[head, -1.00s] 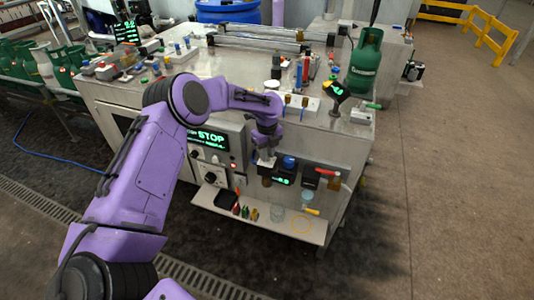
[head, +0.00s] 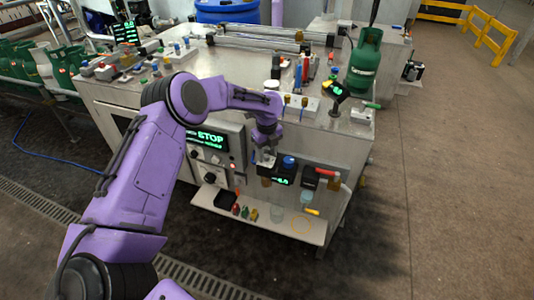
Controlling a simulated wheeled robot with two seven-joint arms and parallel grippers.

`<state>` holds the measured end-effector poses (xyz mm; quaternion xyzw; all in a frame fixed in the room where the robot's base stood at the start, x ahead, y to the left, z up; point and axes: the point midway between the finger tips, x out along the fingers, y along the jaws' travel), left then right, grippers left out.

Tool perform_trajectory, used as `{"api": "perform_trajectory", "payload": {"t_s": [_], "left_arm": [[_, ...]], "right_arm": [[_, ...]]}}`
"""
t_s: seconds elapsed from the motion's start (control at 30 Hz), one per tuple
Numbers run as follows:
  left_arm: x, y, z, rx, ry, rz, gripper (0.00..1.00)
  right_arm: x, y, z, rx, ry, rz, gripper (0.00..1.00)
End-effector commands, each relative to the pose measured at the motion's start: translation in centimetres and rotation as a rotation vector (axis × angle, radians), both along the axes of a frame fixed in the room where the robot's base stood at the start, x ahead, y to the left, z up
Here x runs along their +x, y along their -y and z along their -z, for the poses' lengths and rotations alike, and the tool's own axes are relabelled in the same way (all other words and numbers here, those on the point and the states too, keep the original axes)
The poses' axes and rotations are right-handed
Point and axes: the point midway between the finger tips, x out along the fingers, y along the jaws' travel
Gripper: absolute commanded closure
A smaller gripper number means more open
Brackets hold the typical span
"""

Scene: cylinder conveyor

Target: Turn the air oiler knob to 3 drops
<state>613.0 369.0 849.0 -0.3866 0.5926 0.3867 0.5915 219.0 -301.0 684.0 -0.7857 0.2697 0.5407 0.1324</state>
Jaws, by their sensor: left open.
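My left gripper (head: 266,160) is open and points down at the cabinet's front, above the left end of a row of air-line units. An amber bowl (head: 266,182) hangs just below its fingers. The fingers hide the top of that unit, so I cannot tell whether they touch a knob. Right of the gripper are a blue knob (head: 289,161) and a small green-lit display (head: 282,180) whose digits are too small to read surely. Farther right is a black unit (head: 309,176) with a red lever (head: 326,172). Which unit is the oiler is unclear. My right gripper is not in view.
A lower shelf (head: 262,224) holds a glass (head: 277,213) and several small coloured items. A control panel (head: 216,145) with a green-lit display is left of the gripper. The floor at right is clear.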

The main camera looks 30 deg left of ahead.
Motion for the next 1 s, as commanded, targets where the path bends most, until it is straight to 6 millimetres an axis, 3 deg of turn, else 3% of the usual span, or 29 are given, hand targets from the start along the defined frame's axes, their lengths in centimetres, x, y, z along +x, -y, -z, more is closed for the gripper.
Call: {"api": "perform_trajectory", "payload": {"t_s": [0.43, 0.83, 0.97, 1.0], "left_arm": [[0.1, 0.1, -9.1, 0.001, 0.003, 0.001, 0.52], [0.0, 0.1, -10.2, -0.001, -0.001, 0.0, 0.52], [-0.5, 0.0, -11.6, 0.008, -0.033, -0.01, 0.52], [-0.6, -0.1, -11.4, 0.012, -0.039, -0.119, 0.52]], "right_arm": [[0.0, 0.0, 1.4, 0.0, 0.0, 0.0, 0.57], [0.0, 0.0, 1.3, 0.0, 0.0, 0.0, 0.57], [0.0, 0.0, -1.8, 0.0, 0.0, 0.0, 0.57], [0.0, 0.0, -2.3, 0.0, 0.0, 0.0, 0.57]]}}
